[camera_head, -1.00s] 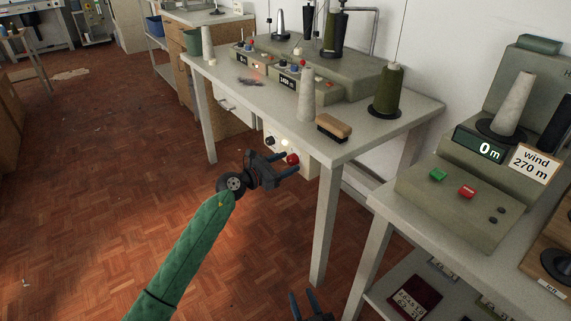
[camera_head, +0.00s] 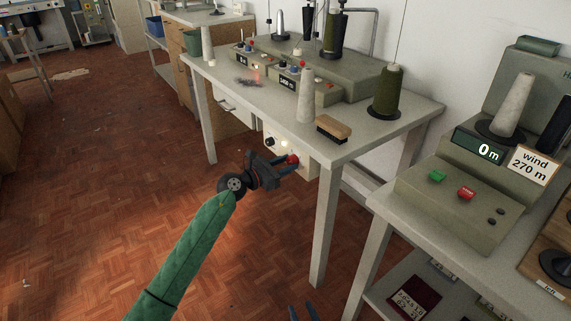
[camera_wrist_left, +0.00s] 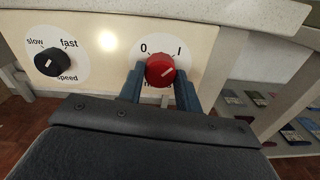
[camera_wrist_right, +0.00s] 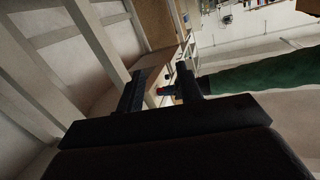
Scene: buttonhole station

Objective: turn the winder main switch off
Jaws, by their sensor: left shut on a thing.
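The main switch is a red round knob (camera_wrist_left: 160,70) on a cream panel (camera_wrist_left: 198,38) under the table edge, with marks 0 at upper left and I at upper right. Its white pointer line slants toward the I in the left wrist view. The label below it is mostly hidden. In the head view the knob (camera_head: 293,160) is at the tip of my left gripper (camera_head: 286,165). My left gripper (camera_wrist_left: 160,88) is shut on the knob, one finger on each side. My right gripper (camera_wrist_right: 162,92) is open and empty, low at the bottom edge of the head view (camera_head: 303,313).
A black speed dial (camera_wrist_left: 48,62) sits left of the knob. Above is the winder table (camera_head: 270,112) with a brush (camera_head: 333,128) and thread cones. A second table (camera_head: 385,197) with a counter box (camera_head: 440,205) stands at right. The floor at left is clear.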

